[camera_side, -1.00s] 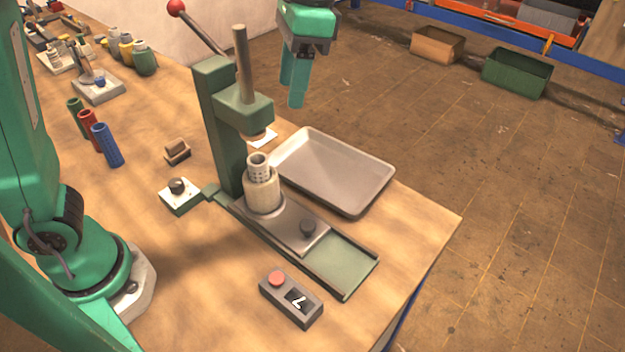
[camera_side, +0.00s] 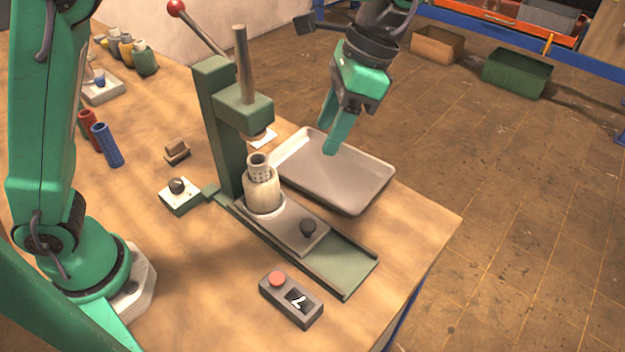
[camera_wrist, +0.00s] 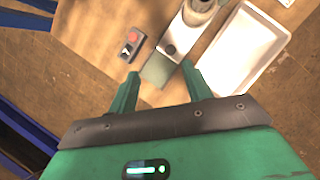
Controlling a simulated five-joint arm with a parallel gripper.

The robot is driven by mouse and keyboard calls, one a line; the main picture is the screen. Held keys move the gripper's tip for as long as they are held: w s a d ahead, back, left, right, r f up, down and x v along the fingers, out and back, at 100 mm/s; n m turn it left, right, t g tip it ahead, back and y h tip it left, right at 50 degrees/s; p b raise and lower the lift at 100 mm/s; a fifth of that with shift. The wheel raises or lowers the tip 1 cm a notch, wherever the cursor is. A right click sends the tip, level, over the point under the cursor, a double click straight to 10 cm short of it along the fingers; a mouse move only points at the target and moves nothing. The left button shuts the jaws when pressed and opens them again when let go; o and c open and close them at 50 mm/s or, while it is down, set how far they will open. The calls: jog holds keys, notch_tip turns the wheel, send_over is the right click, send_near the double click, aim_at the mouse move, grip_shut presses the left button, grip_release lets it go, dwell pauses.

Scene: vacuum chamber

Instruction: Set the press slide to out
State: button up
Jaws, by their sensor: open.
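The green press (camera_side: 222,125) stands on the wooden bench in the side view. A pale cylinder with a perforated top (camera_side: 263,188) stands on the slide's inner part. The green outer end of the rail (camera_side: 345,270) is bare. My gripper (camera_side: 331,139) is open and empty, in the air above the tray.
A grey metal tray (camera_side: 378,190) lies right of the press. A control box with a red button (camera_side: 292,300) sits in front of the rail. The red-tipped lever (camera_side: 174,8) rises above the press.

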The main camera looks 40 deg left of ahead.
send_near(308, 225)
jog(key=shift+s+d+f, duration=0.2)
jog(key=shift+f, duration=0.2)
jog(key=shift+a+x, duration=0.15)
jog(key=shift+x, duration=1.75)
jog(key=shift+a+x, duration=0.15)
jog(key=shift+x, duration=1.8)
jog(key=shift+w, duration=0.15)
jog(key=shift+r, duration=0.1)
grip_shut()
